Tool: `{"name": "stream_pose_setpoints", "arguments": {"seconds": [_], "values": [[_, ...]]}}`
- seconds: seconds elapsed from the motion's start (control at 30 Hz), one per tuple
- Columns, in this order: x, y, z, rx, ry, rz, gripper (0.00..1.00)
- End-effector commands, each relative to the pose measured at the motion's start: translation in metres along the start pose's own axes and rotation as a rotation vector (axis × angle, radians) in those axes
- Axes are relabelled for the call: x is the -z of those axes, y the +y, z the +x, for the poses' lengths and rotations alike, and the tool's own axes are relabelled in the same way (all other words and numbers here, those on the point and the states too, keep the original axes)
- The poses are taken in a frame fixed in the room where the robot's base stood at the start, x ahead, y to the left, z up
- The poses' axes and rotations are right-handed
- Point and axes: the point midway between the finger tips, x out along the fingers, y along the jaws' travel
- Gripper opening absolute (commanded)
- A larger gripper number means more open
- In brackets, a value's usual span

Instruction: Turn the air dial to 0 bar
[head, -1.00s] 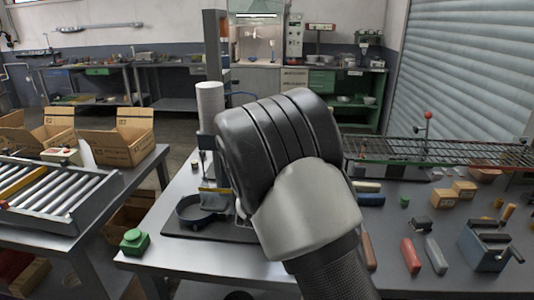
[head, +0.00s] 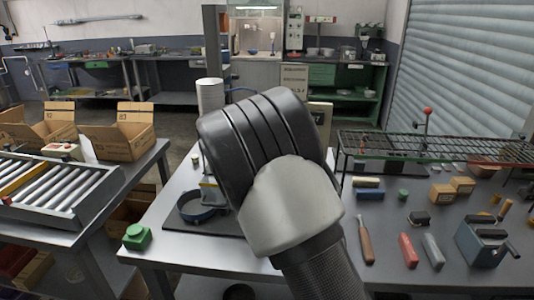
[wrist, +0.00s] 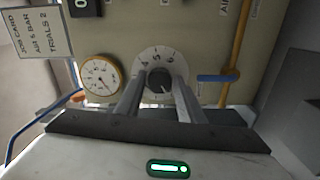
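The air dial (wrist: 159,80) is a dark round knob on a pale disc with printed numbers, on a beige panel (wrist: 190,30) in the wrist view. My gripper (wrist: 160,88) points at it, its two fingers spread apart, one to each side of the knob's lower part. I see no clear contact. The fingers cover part of the disc's lower edge. A yellow-rimmed gauge (wrist: 102,76) with a red needle sits left of the dial. In the head view, my wrist hides the fingers and dial; only an edge of the panel (head: 321,120) shows.
A blue lever (wrist: 216,78) sits on a yellow pipe (wrist: 236,50) close right of the dial. A job card (wrist: 38,32) reading "AIR 4 BAR" is at the left. A wire rack (head: 440,147) and several tools lie on the bench to the right.

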Motion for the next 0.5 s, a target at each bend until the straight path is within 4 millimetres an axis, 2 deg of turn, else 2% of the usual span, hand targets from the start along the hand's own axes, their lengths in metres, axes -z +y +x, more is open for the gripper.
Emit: {"name": "stream_pose_setpoints", "arguments": {"seconds": [0.07, 0.37, 0.5], "values": [[0.0, 0.0, 0.0, 0.0, 0.0, 0.0, 0.48], [0.0, 0.0, -0.001, 0.0, 0.0, 0.002, 0.48], [0.001, 0.0, -0.012, 0.002, 0.0, 0.002, 0.48]]}}
